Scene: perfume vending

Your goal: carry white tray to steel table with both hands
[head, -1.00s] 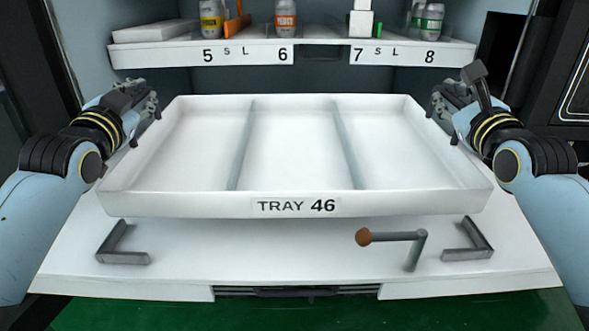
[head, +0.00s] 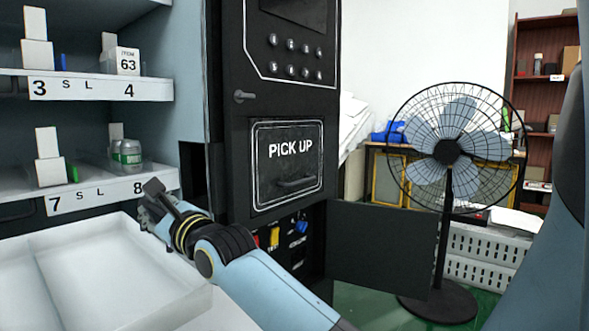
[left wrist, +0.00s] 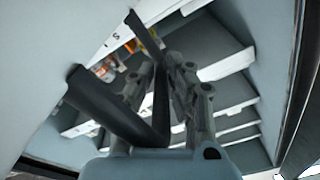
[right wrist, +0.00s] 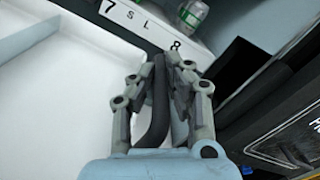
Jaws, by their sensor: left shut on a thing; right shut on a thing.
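The white tray (head: 100,262) is cut off at the lower left of the head view; part of its floor, a divider and its right wall show. It also fills the left of the right wrist view (right wrist: 60,100). My right gripper (head: 152,203) is at the tray's right side, shut on it; a dark bar stands between its fingers in the right wrist view (right wrist: 165,75). My left gripper (left wrist: 172,68) shows only in the left wrist view, shut, with dark bars at its fingers; its exact contact with the tray is hard to see. I see no table I can name as the steel table.
Vending shelves (head: 110,182) with small bottles and boxes stand behind the tray. A black panel marked PICK UP (head: 287,165) is right of them, with an open dark door (head: 382,250). A standing fan (head: 447,152) and a wooden shelf (head: 535,125) are further right.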

